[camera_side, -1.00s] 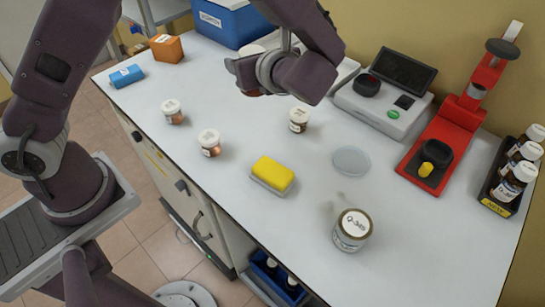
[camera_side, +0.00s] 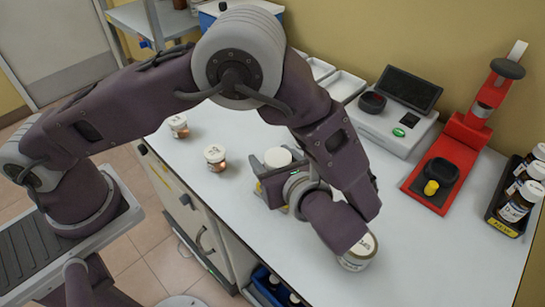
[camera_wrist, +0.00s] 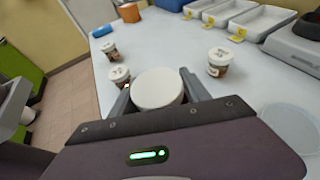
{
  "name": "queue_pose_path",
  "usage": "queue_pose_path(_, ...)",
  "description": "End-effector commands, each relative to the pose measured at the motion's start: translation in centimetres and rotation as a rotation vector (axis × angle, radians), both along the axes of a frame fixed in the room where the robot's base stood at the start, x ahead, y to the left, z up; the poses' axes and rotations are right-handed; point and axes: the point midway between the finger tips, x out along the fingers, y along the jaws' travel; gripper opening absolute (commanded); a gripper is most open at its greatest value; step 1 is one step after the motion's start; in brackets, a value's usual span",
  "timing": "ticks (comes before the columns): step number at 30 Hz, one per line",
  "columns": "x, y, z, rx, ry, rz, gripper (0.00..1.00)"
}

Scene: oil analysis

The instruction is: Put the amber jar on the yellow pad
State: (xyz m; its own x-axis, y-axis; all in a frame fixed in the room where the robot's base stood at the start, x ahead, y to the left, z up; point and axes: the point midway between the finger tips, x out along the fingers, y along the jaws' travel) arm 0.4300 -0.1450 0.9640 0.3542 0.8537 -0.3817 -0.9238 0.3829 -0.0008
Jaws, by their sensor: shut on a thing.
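My gripper (camera_wrist: 157,82) is shut on a jar with a white lid (camera_wrist: 158,90), one finger on each side of it. I cannot tell whether the jar touches the pad.
Two small jars, one far (camera_side: 179,126) and one nearer (camera_side: 215,158), stand at left. Another jar (camera_wrist: 219,62) stands right of the gripper. A large lidded jar (camera_side: 357,256) is close under my wrist. A scale (camera_side: 392,122), red stand (camera_side: 440,165) and bottle rack (camera_side: 497,222) stand right.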

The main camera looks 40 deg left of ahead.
Motion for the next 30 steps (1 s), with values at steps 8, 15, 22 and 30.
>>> queue_pose_path(8,0.0,0.0,-0.2,0.000,0.000,0.000,0.65)
queue_pose_path(15,0.0,0.0,-0.2,0.000,0.000,0.000,0.77)
queue_pose_path(22,-0.2,-0.7,0.3,-0.002,0.000,-0.003,0.77)
queue_pose_path(30,-2.4,-6.1,2.7,-0.003,-0.003,-0.004,0.77)
